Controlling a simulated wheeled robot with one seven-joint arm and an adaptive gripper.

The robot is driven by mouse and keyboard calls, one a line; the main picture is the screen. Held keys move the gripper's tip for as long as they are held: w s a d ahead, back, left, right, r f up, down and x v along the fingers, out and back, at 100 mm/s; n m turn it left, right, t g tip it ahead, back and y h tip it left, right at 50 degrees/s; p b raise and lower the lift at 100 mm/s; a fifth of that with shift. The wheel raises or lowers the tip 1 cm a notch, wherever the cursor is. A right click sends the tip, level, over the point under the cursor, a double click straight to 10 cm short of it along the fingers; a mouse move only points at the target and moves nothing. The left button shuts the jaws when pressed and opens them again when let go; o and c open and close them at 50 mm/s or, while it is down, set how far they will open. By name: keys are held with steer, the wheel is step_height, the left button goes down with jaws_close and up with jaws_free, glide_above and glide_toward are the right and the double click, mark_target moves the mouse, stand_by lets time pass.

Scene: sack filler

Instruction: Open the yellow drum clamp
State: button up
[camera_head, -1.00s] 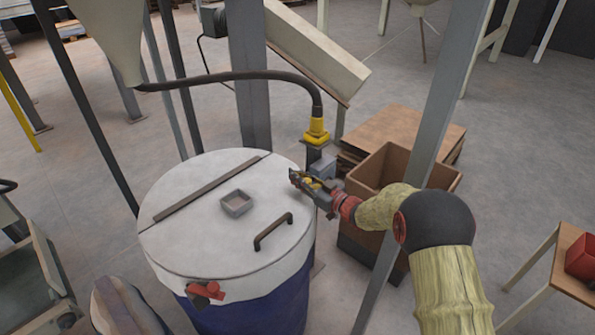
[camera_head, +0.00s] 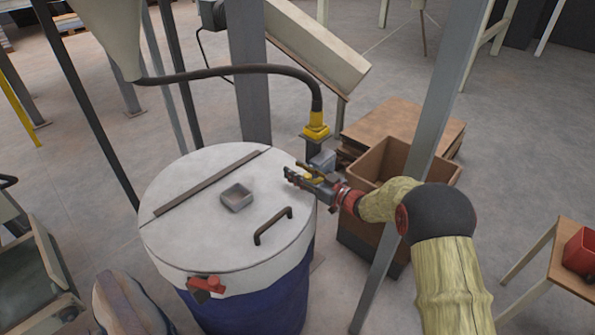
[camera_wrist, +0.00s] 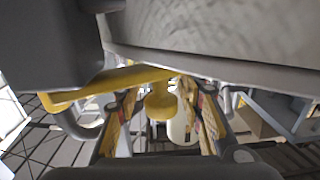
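The yellow clamp shows in the wrist view as a yellow lever (camera_wrist: 105,82) with a round yellow knob (camera_wrist: 160,102). It sits below the grey rim of the drum lid in that picture. In the head view only a small yellow part (camera_head: 314,177) shows beside my gripper, at the right edge of the white-lidded drum (camera_head: 215,235). My gripper (camera_head: 289,177) is at that edge. Its two fingers (camera_wrist: 163,125) stand apart in the wrist view, with the knob appearing between them. I cannot tell whether either finger touches it.
A red clamp (camera_head: 206,285) is on the drum's front. A yellow hose fitting (camera_head: 316,131) and grey post stand behind my gripper. A cardboard box (camera_head: 372,225) and a steel upright (camera_head: 425,150) are at right.

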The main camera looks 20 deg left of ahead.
step_height(320, 180, up, 10)
stand_by(0.6)
steer(key=shift+c, duration=0.5)
